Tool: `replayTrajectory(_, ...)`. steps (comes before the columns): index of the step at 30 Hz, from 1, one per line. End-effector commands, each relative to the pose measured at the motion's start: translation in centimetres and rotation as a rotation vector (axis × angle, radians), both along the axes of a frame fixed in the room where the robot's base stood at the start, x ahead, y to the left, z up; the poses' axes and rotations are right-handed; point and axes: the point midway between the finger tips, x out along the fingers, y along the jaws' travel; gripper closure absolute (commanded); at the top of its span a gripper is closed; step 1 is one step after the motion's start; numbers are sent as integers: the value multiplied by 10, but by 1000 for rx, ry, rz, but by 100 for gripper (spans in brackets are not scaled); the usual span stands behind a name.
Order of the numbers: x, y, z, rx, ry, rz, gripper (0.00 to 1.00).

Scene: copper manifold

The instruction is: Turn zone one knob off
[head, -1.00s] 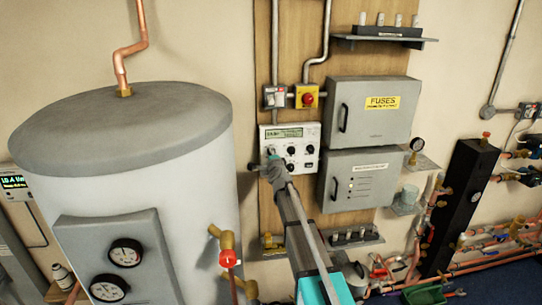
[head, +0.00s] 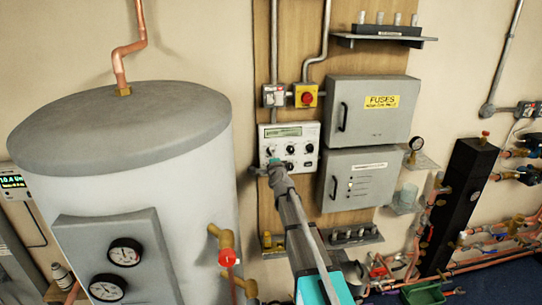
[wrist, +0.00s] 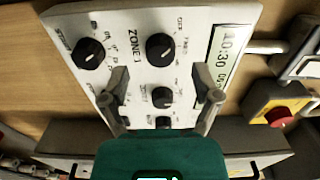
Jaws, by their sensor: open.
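The white control panel (head: 302,131) with several black knobs is on the wooden backboard. In the wrist view it appears turned, with its display (wrist: 228,52) at the right. The zone one knob (wrist: 160,46) is beside the printed ZONE 1 label, at top centre of the wrist view. My gripper (wrist: 160,80) is open in front of the panel, its fingers spread and empty. Another black knob (wrist: 162,97) shows between the fingers. The zone one knob lies just beyond the fingertips; I see no contact. In the head view my gripper (head: 275,165) covers the panel's lower left.
A red stop button on a yellow box (head: 305,96) is above the panel. Grey fuse boxes (head: 400,118) stand close on the right. A large grey tank (head: 120,160) is on the left. A further knob (wrist: 88,53) is at the panel's left in the wrist view.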

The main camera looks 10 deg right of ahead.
Motion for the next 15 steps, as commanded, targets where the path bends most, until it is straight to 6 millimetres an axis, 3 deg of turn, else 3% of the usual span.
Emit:
replayTrajectory(6,-41,0,0,0,0,0,20)
replayTrajectory(15,-79,0,0,0,0,0,20)
